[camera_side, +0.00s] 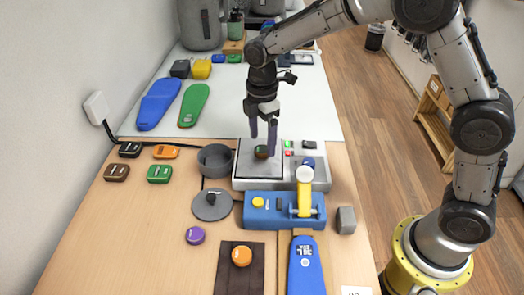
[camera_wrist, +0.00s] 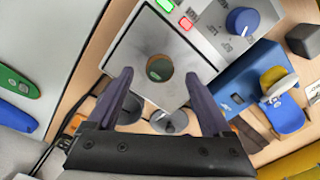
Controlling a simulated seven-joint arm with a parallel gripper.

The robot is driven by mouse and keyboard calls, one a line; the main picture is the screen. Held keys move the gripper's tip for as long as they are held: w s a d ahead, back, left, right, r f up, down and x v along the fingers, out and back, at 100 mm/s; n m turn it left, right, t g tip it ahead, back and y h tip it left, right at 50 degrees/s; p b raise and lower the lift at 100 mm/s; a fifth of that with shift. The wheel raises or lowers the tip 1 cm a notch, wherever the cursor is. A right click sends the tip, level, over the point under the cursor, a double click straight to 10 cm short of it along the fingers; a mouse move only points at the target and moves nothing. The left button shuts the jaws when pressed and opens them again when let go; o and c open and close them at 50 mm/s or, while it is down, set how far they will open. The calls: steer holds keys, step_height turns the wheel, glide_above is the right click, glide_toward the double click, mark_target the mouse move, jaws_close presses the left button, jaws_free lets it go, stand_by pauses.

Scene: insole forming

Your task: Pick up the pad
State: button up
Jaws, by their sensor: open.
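A small round dark brown piece with a green patch, which looks like the pad (camera_side: 261,153), lies on the square grey plate of a heater-like machine. It also shows in the wrist view (camera_wrist: 159,69), near the middle of the plate. My gripper (camera_side: 263,146) points down over the plate, with its two purple-grey fingers apart. In the wrist view my gripper (camera_wrist: 160,77) is open, with one finger to each side of the round piece. No contact between fingers and piece is visible. I cannot tell the exact height of the fingertips above the plate.
The machine (camera_side: 312,185) has lit buttons and a blue knob. A blue fixture with a yellow-white lever (camera_side: 305,190) stands in front. A grey pot (camera_side: 214,160) and its lid (camera_side: 211,204) are to the left. Purple (camera_side: 195,236) and orange (camera_side: 241,256) pucks lie nearer the front.

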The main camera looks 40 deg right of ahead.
mark_target(262, 151)
steer(key=shift+f, duration=1.2)
jaws_close()
